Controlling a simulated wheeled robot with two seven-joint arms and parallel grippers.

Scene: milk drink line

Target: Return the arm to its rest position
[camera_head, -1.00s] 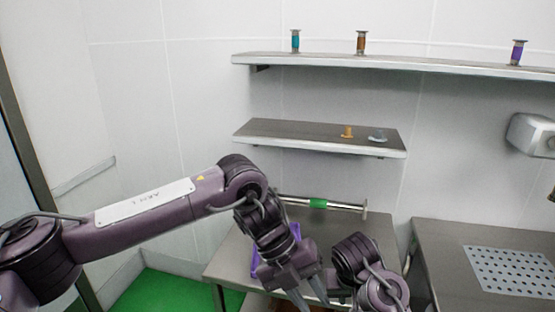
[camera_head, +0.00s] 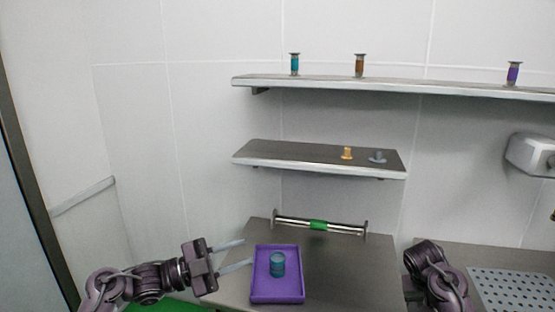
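My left gripper (camera_head: 234,254) is at the lower left, left of the purple tray. Its two fingers are spread apart with nothing between them. My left arm is folded low in the picture. A part of my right arm shows at the lower right; its gripper fingers are out of the picture. The purple tray (camera_head: 278,298) lies on the steel table (camera_head: 350,275). A teal cylindrical container (camera_head: 278,265) stands upright in the tray.
A steel bar with a green middle (camera_head: 318,225) is behind the tray. The lower shelf (camera_head: 270,154) holds a small orange piece (camera_head: 347,153) and a grey piece (camera_head: 377,157). The upper shelf (camera_head: 430,87) holds teal (camera_head: 295,64), brown (camera_head: 360,66) and purple (camera_head: 513,73) containers. A perforated plate (camera_head: 510,288) is at right.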

